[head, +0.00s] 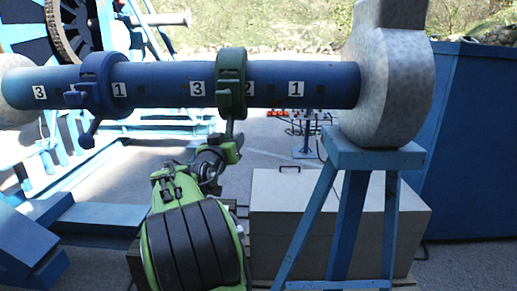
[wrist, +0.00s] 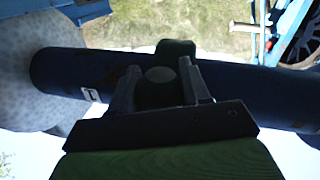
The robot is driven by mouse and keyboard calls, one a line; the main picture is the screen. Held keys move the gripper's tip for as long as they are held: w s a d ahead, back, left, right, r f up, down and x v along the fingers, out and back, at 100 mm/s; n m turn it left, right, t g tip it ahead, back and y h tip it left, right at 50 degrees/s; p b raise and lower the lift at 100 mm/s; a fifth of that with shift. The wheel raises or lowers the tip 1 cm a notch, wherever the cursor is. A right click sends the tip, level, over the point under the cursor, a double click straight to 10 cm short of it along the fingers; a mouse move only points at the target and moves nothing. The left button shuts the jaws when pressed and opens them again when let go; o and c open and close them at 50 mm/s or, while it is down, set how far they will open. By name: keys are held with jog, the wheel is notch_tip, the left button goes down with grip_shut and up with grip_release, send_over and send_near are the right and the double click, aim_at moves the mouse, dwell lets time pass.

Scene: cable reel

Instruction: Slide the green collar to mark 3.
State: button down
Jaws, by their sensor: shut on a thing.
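The green collar (head: 231,78) is a ring around a horizontal blue bar (head: 330,84), between the white labels 3 (head: 197,88) and 2 (head: 250,88) and close against the 2. The label 1 (head: 296,88) is further right. My gripper (head: 228,143) reaches up from below and is shut on the collar's hanging handle. In the wrist view the fingers (wrist: 160,78) stand on either side of a dark rounded knob (wrist: 160,90), with the collar's top (wrist: 175,48) behind. The collar's far side is hidden.
A blue collar (head: 98,84) with a hanging handle sits left on the bar, between another label 3 (head: 40,92) and label 1 (head: 119,90). A speckled grey end support (head: 392,85) closes the bar's right end, on a blue stand (head: 374,157). A pale box (head: 340,225) stands below.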

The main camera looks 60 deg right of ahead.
jog(key=w, duration=0.1)
jog(key=w+a, duration=0.1)
jog(key=shift+w+a+f, duration=0.1)
jog(key=shift+w+a, duration=0.1)
jog(key=shift+w, duration=0.1)
jog(key=c, duration=0.9)
grip_release()
jog(key=o, duration=0.4)
jog(key=shift+w+a, duration=0.1)
jog(key=shift+w, duration=0.1)
jog(key=shift+c, duration=0.2)
jog(key=shift+s, duration=0.1)
